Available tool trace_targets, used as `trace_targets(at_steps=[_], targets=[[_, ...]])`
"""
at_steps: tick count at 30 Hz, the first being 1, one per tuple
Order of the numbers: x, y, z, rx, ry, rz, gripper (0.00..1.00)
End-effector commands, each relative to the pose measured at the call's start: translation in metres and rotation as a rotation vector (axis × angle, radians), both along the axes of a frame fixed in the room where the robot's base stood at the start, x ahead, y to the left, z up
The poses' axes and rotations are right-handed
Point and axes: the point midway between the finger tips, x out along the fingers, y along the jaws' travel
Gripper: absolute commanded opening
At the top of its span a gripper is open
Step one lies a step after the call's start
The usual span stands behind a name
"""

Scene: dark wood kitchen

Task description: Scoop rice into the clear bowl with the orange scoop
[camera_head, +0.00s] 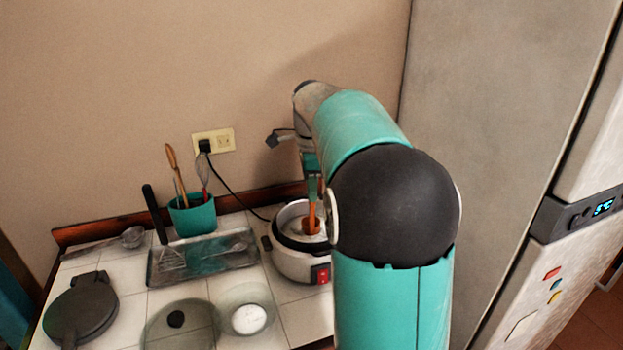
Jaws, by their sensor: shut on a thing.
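The orange scoop (311,222) stands nearly upright with its lower end inside the rice cooker (291,262). My gripper (312,182) is above the cooker, shut on the scoop's handle, and partly hidden by my arm. Pale rice shows in the cooker around the scoop; how much the scoop holds cannot be told. The clear bowl (231,301) stands on the tiled counter at the front left of the cooker. Something white lies in the bowl, seemingly rice. My arm hides the right side of the cooker.
A glass lid (180,330) with a dark knob lies left of the bowl. A glass tray (205,262) with a spatula (168,250), a teal utensil cup (193,216) and a black round iron (80,312) stand farther left. The fridge (490,130) bounds the right.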

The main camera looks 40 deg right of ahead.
Motion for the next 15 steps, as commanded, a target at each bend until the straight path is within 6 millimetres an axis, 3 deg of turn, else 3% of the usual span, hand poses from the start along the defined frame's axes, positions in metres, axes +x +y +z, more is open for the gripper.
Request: trace_targets(at_steps=[15], targets=[[0.005,-0.003,-0.042,0.0,0.001,0.0,0.0]])
